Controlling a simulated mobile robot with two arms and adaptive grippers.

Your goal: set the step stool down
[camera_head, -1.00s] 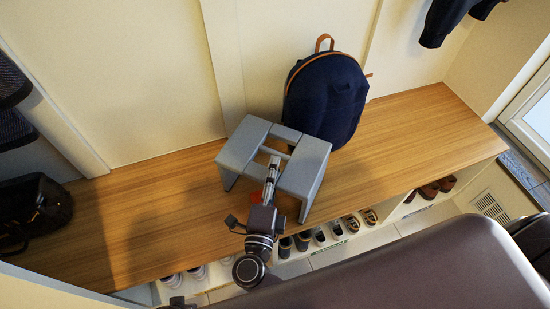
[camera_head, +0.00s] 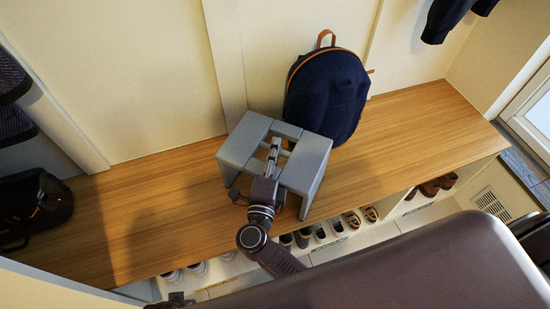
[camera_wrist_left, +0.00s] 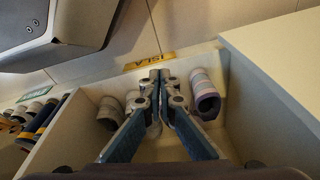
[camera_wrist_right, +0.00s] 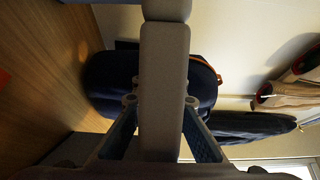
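The grey step stool (camera_head: 307,158) stands upright over the wooden bench, in front of the backpack. Whether all its feet touch the bench is hard to tell. In the head view my right gripper (camera_head: 275,147) reaches over the stool's top from the front. In the right wrist view the stool's grey bar (camera_wrist_right: 164,70) runs between the fingers of my right gripper (camera_wrist_right: 160,100); they lie close against both sides, and the tips are partly hidden. My left gripper (camera_wrist_left: 160,77) is empty, fingers together, in front of a shoe cubby.
The wooden bench (camera_head: 420,135) is clear right of the backpack (camera_head: 327,97) and left of the stool. A black bag (camera_head: 38,205) sits at its left end. Several shoes (camera_head: 335,227) fill cubbies below the front edge. Clothes hang above.

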